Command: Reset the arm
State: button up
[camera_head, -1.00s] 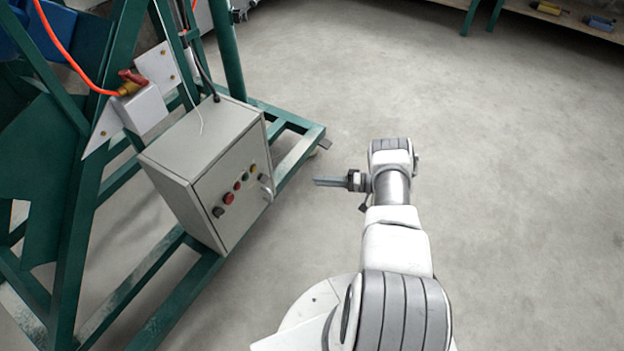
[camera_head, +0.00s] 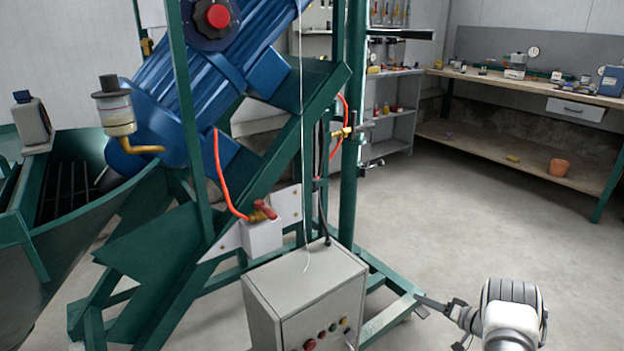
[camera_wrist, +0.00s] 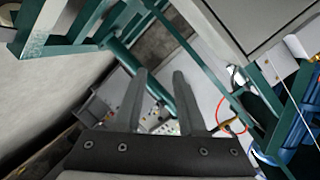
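My gripper shows at the bottom right of the head view (camera_head: 428,303), with its fingers pointing left toward the machine's green frame. In the wrist view my gripper (camera_wrist: 158,90) has two grey fingers standing apart with a clear gap between them, and nothing is held. Through and around the gap I see the green frame, a shelf and wall behind. My arm (camera_head: 512,315) enters from the bottom right of the head view. Whether the fingertips touch the frame cannot be told, but they look close to its foot in the head view.
A grey control box (camera_head: 305,285) with coloured buttons sits on the green frame (camera_head: 345,200). A blue motor (camera_head: 215,85) is above it. A red-handled valve (camera_head: 262,212) is on a white box. A workbench (camera_head: 525,85) stands at back right. The floor (camera_head: 440,215) between is clear.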

jog(key=w+d+r+t+h, duration=0.1)
jog(key=w+r+h, duration=0.2)
jog(key=r, duration=0.7)
jog(key=w+d+r+t+h, duration=0.1)
jog(key=w+r+h, duration=0.2)
jog(key=r, duration=0.6)
jog(key=w+d+r+t+h, duration=0.1)
jog(key=w+r+h, duration=0.15)
jog(key=r, duration=0.75)
jog(key=s+a+r+m+g+h, duration=0.2)
jog(key=s+a+r+h, duration=0.2)
jog(key=s+r, duration=0.6)
jog(key=s+a+r+g, duration=0.2)
jog(key=s+a+r, duration=0.35)
jog(key=s, duration=0.35)
jog(key=s+a+f+n+g+y, duration=0.1)
jog(key=s+a+g, duration=0.1)
jog(key=s+a, duration=0.5)
jog(key=s+a+f+n+g+y, duration=0.1)
jog(key=s+a+f+n, duration=0.1)
jog(key=s, duration=1)
jog(key=s+a+f+n+g+y, duration=0.1)
jog(key=s+a+g, duration=0.1)
jog(key=s+a, duration=0.5)
notch_tip(320, 180, up, 26)
jog(key=s+d+p, duration=0.2)
jog(key=p, duration=2.4)
jog(key=shift+s+f, duration=0.2)
